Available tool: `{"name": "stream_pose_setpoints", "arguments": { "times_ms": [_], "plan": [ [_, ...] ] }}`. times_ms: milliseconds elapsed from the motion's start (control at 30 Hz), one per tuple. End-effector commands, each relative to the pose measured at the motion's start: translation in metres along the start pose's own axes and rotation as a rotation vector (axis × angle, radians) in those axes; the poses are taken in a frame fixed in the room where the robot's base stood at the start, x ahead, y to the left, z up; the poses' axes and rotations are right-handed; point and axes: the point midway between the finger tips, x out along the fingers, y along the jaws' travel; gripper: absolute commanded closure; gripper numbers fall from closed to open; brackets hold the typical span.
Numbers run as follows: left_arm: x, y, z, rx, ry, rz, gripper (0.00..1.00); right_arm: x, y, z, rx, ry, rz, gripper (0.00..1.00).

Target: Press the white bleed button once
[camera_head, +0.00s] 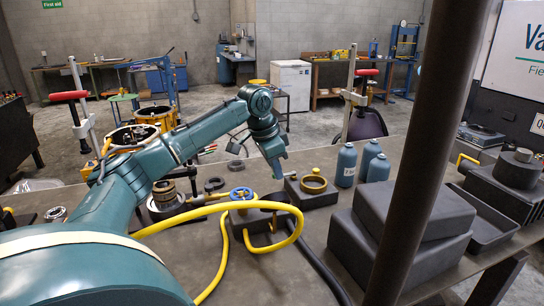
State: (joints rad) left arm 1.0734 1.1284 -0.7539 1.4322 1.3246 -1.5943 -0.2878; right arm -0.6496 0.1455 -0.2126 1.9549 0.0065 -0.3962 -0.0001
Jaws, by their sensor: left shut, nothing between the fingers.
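My left arm comes in from the left and reaches over the bench. Its gripper (279,174) points down, shut and empty, just left of a dark block (318,199) with a brass ring (313,184) on top. A small pale spot (291,176) shows on the block's left end, close by the fingertips. I cannot tell whether it is the white bleed button, nor whether the fingertips touch it. My right gripper is not in view.
A yellow hose (297,232) loops around a dark block with a blue handwheel (241,193). Blue bottles (346,166) stand right of the brass-ring block. Large grey boxes (410,212) and a dark post (425,150) fill the right side. Bare bench (300,280) lies in front.

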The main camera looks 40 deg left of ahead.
Motion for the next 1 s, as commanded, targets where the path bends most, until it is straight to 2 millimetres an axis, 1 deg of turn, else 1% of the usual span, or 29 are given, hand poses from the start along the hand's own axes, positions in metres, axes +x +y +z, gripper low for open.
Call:
{"name": "stream_pose_setpoints", "arguments": {
  "times_ms": [33,100,200,300,467,1000],
  "plan": [
    [-0.011,-0.001,-0.001,0.000,0.005,-0.002,1.00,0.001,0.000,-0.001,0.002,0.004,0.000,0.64],
    [-0.024,-0.001,-0.001,-0.001,0.005,-0.002,1.00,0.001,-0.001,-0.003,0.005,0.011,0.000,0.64],
    [-0.038,-0.001,-0.001,-0.001,0.004,-0.001,1.00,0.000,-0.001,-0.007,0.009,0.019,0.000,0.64],
    [-0.047,-0.001,-0.001,-0.001,0.005,-0.001,1.00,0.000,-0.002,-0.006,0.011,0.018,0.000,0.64],
    [-0.051,-0.001,-0.001,-0.001,0.003,-0.001,1.00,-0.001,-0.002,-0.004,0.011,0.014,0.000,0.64],
    [-0.051,-0.001,-0.001,-0.001,0.003,-0.001,1.00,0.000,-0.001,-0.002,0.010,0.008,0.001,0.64]
  ]
}}
